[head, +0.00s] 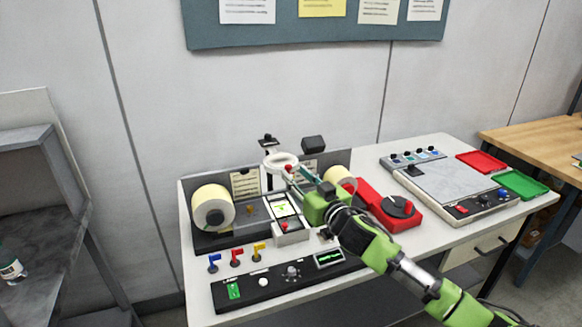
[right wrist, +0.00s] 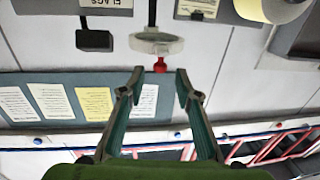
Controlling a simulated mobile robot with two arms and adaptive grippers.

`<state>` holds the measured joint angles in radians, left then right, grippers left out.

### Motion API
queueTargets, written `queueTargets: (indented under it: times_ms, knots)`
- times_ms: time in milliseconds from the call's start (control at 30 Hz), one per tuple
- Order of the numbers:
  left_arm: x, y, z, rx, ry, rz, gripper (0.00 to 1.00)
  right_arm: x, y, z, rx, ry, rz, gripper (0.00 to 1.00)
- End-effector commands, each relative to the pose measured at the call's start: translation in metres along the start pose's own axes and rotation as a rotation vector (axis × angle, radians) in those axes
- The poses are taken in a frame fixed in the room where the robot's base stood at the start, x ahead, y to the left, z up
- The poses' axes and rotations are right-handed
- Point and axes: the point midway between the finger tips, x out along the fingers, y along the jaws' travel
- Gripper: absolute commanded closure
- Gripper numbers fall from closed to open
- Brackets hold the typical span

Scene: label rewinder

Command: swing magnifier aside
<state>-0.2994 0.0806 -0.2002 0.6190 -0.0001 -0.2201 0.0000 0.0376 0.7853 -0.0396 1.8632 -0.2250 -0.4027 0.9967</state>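The magnifier is a white ring lens (head: 281,160) on a dark post behind the label machine in the head view. It shows in the right wrist view (right wrist: 157,44), with a small red knob (right wrist: 160,65) on its rim. My right gripper (head: 295,173) reaches in from the lower right, with its fingers close to the ring. In the right wrist view my right gripper (right wrist: 159,72) is open, with one fingertip on each side of the red knob. I cannot tell whether a finger touches it. My left gripper is not in view.
A large label roll (head: 213,207) sits left on the rewinder, a smaller roll (head: 339,177) right. A dark block (head: 313,143) stands behind the ring. Coloured flags (head: 236,256) and a control panel (head: 290,285) lie in front. A red device (head: 391,206) is right of my gripper.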

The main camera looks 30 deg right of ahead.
Motion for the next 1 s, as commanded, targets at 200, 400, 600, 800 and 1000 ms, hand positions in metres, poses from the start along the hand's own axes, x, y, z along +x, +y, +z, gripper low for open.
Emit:
queueTargets:
  times_ms: [200,400,600,800,1000]
  knots:
    - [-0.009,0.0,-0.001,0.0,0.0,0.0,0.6,0.027,0.0,-0.002,0.002,0.001,0.001,0.69]
    - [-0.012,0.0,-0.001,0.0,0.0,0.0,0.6,0.037,0.0,-0.001,0.001,0.0,0.0,0.69]
    - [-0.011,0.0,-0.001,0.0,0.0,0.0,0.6,0.038,0.0,0.0,0.001,-0.001,0.0,0.69]
    - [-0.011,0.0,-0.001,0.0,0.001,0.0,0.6,0.038,0.0,0.0,0.001,0.0,0.0,0.95]
    - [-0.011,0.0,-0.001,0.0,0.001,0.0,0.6,0.038,0.0,0.0,0.001,0.0,0.0,1.0]
